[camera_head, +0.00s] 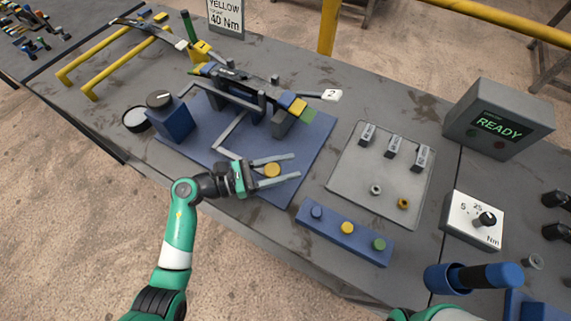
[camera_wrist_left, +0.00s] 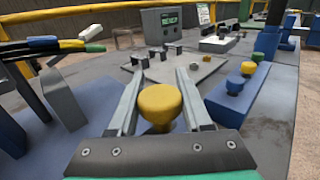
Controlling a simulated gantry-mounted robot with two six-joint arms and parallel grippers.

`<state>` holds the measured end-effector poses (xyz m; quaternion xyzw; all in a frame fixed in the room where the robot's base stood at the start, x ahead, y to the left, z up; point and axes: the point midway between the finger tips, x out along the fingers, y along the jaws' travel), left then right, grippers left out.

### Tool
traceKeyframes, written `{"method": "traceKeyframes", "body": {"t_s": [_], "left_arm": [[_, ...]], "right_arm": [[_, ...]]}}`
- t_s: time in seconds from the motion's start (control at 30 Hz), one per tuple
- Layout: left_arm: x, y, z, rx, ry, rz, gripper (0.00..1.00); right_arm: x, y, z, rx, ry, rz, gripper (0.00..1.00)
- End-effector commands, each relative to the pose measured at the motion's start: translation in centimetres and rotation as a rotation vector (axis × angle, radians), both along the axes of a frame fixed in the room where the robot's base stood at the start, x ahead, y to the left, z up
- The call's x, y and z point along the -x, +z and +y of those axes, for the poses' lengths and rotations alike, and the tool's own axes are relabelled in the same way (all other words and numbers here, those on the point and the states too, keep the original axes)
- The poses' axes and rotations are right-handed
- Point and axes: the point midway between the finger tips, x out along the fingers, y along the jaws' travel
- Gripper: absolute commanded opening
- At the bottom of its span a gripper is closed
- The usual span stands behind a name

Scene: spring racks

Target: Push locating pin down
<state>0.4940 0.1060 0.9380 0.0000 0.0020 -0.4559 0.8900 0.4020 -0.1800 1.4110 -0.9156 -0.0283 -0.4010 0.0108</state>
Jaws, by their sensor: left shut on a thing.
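A round yellow knob, apparently the head of the locating pin (camera_head: 272,170), is at the front of the blue base plate (camera_head: 313,148). My left gripper (camera_head: 296,165) reaches in from the left, with one finger on each side of the knob and the tips extending past it. In the left wrist view the yellow knob (camera_wrist_left: 160,104) stands upright between the two fingers, close to the palm. The gripper is shut on it. The pin's shaft and lower end are hidden. Only a green part of my right arm shows at the bottom right.
A clamp fixture with coloured blocks (camera_head: 238,84) stands behind. A blue box with a black knob (camera_head: 171,121) is left. A grey tray (camera_head: 351,185), blue button bar (camera_head: 327,222), READY display (camera_head: 497,125) and blue-black tool (camera_head: 473,277) are right.

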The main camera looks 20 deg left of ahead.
Motion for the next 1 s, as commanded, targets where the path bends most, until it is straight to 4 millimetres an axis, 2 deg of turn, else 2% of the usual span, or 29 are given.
{"method": "traceKeyframes", "body": {"t_s": [0.1,0.13,0.27,0.57,0.67,0.77,1.0], "left_arm": [[0.0,0.4,0.0,0.002,-0.002,-0.005,0.0],[0.0,0.4,0.0,0.002,-0.002,-0.005,0.54],[0.0,0.4,0.0,0.002,-0.002,-0.004,0.78],[0.0,0.4,0.1,0.002,-0.001,-0.004,0.78],[0.4,0.4,0.8,0.003,0.002,-0.003,0.78],[1.4,0.5,2.2,0.002,0.004,-0.003,0.78],[4.7,0.5,6.8,0.003,0.005,-0.004,0.78]], "right_arm": [[0.0,0.2,0.0,0.0,0.0,-0.001,0.5],[0.0,0.2,0.0,0.0,0.0,-0.001,0.5],[0.0,0.2,0.0,0.0,0.0,-0.001,0.5],[0.0,0.2,0.0,0.0,0.0,-0.001,0.5],[0.0,0.4,0.0,0.0,0.0,-0.001,0.5],[0.0,0.8,0.0,0.0,0.0,-0.001,0.5],[0.0,1.5,0.0,0.0,0.0,0.0,0.5]]}}
